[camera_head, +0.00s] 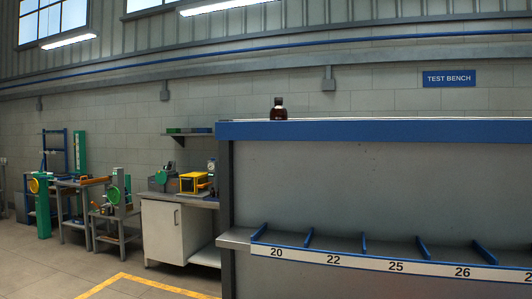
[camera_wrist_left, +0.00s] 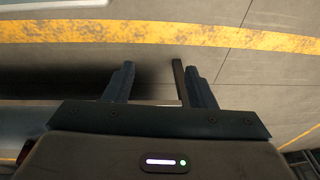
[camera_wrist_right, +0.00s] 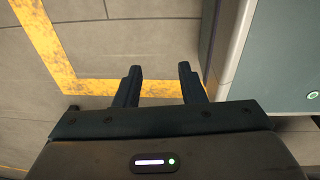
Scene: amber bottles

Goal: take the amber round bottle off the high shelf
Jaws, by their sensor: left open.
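The amber round bottle (camera_head: 279,109) with a dark cap stands upright on top of the high shelf (camera_head: 380,131), near its left end. Its base is partly hidden by the shelf's blue front edge. Neither gripper shows in the head view. My left gripper (camera_wrist_left: 155,84) is open and empty in the left wrist view, with the floor beyond its fingers. My right gripper (camera_wrist_right: 160,84) is open and empty in the right wrist view, also over the floor. Both are away from the bottle.
A lower ledge (camera_head: 360,262) with blue dividers and number labels juts from the shelf's front. A white cabinet (camera_head: 168,232) and workbenches with machines stand at the left. Yellow lines (camera_head: 130,280) mark the floor. A grey-green cabinet side (camera_wrist_right: 275,65) is close to my right gripper.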

